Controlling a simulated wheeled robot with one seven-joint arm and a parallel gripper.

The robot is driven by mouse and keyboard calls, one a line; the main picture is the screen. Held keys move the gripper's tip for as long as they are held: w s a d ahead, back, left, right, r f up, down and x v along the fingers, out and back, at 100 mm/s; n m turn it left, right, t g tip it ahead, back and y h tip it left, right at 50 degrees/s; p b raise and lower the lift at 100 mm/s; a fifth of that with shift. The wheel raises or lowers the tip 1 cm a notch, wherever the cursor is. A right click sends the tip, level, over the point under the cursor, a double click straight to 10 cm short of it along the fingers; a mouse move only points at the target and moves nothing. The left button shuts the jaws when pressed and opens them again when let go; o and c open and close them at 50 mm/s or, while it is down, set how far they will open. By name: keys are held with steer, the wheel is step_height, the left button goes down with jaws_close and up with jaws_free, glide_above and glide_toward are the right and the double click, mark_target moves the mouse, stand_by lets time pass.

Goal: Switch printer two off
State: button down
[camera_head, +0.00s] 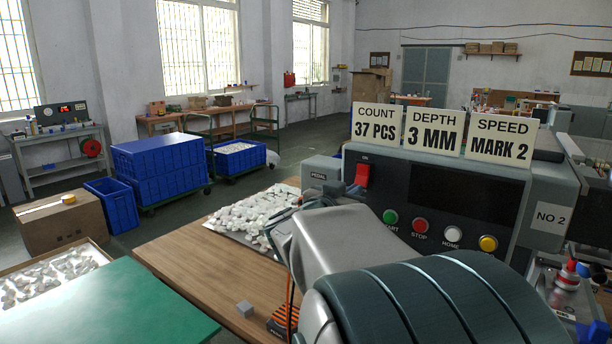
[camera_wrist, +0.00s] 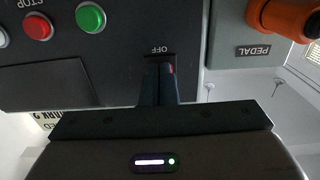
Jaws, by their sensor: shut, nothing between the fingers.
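Printer two (camera_head: 450,195), a dark grey machine with a NO 2 plate (camera_head: 549,218), stands on the wooden bench at right. Its red rocker switch (camera_head: 362,174) has an ON mark above it. The wrist view looks at the panel upside down, with the OFF mark (camera_wrist: 158,49) just past my fingertips. My gripper (camera_wrist: 159,70) is shut and empty, its fingers in front of the switch. They hide most of it, leaving a thin red sliver at their right side. I cannot tell whether they touch it or which way it is tilted.
Green START (camera_head: 390,217) and red STOP (camera_head: 420,226) buttons sit on the same panel, right of the switch. A PEDAL box (camera_wrist: 245,50) with an orange part (camera_wrist: 285,17) is close beside my gripper. White pieces (camera_head: 250,215) lie on a sheet at left.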

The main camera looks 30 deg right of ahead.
steer(key=shift+w+d, duration=0.1)
steer(key=shift+d, duration=0.05)
steer(key=v, duration=1.7)
stand_by(0.5)
